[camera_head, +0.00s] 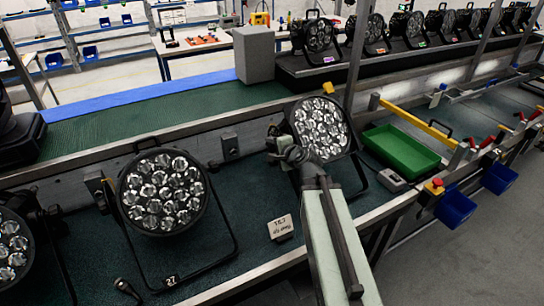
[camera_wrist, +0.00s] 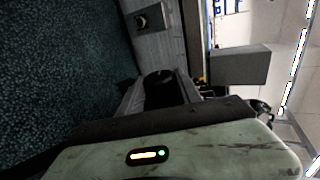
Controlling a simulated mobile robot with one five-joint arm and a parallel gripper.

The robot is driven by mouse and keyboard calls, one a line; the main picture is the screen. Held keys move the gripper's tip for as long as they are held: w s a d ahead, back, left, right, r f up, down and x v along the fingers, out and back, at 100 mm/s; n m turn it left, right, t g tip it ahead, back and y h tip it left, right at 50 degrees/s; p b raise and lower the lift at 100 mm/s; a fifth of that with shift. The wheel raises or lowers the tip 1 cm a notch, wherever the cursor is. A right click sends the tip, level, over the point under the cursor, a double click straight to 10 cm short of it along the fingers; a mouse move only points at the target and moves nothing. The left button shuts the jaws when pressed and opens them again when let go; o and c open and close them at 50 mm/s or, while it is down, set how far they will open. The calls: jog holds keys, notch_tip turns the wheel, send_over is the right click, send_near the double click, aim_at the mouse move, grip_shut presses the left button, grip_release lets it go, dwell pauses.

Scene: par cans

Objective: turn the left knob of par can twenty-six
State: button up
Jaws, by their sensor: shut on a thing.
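A par can (camera_head: 320,127) with several round lenses stands in its bracket right of the middle in the head view. Its number is hidden, so I cannot read twenty-six on it. My gripper (camera_head: 280,146) is at the left side of this can, where its left knob sits. In the wrist view a dark round knob (camera_wrist: 160,88) shows between my fingers, and my gripper (camera_wrist: 158,96) is shut on it. My arm hides the lower part of the can's bracket.
A par can marked 27 (camera_head: 163,190) stands to the left, with another can (camera_head: 12,245) at the left edge. A small card (camera_head: 281,228) lies on the dark mat. A green tray (camera_head: 402,150) is to the right, and a grey box (camera_head: 254,55) stands behind.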

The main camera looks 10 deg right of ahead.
jog(key=shift+f+t+b, duration=0.2)
jog(key=shift+t+b, duration=0.3)
jog(key=shift+b, duration=0.2)
jog(key=shift+r, duration=0.1)
grip_shut()
jog(key=o, duration=1.4)
grip_release()
jog(key=shift+c, duration=0.2)
